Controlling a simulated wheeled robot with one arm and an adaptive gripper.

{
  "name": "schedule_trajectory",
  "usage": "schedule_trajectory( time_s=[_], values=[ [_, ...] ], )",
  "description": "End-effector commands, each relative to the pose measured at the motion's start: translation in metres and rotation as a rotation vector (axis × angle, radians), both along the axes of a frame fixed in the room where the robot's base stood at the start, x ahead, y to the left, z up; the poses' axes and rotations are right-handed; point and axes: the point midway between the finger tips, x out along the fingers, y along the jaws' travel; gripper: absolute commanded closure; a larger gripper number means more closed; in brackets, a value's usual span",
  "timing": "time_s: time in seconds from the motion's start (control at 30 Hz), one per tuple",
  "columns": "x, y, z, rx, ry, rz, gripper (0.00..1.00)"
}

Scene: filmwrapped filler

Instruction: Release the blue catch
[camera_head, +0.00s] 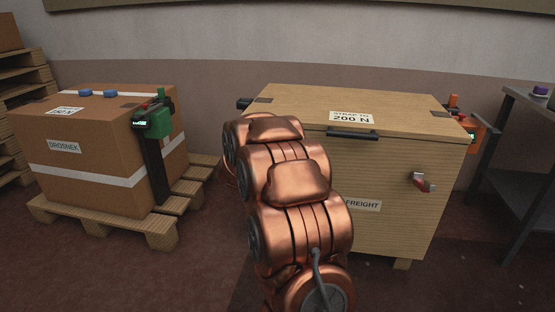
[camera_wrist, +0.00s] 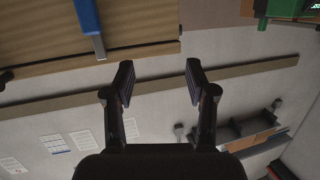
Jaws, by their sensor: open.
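A blue catch (camera_wrist: 87,15) with a grey metal end (camera_wrist: 99,47) shows at the top left of the wrist view, against the wooden crate. The catch's grey end lies just beyond and left of the left finger in the wrist view, not between the fingers. My gripper is hidden behind my arm in the head view.
A cardboard box (camera_head: 95,160) on a pallet stands left, with a green strap tool (camera_head: 155,121). A grey table (camera_head: 535,100) stands right.

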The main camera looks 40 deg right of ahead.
Motion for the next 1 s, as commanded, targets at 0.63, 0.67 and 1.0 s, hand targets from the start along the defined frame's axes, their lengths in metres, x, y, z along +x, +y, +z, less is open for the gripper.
schedule_trajectory(
  time_s=[0.63, 0.67, 1.0],
  values=[
    [-0.024, -0.102, -0.045, -0.187, -0.106, -0.236, 0.44],
    [-0.023, -0.104, -0.046, -0.186, -0.106, -0.235, 0.44],
    [-0.003, -0.132, -0.045, -0.185, -0.108, -0.234, 0.44]
  ],
)
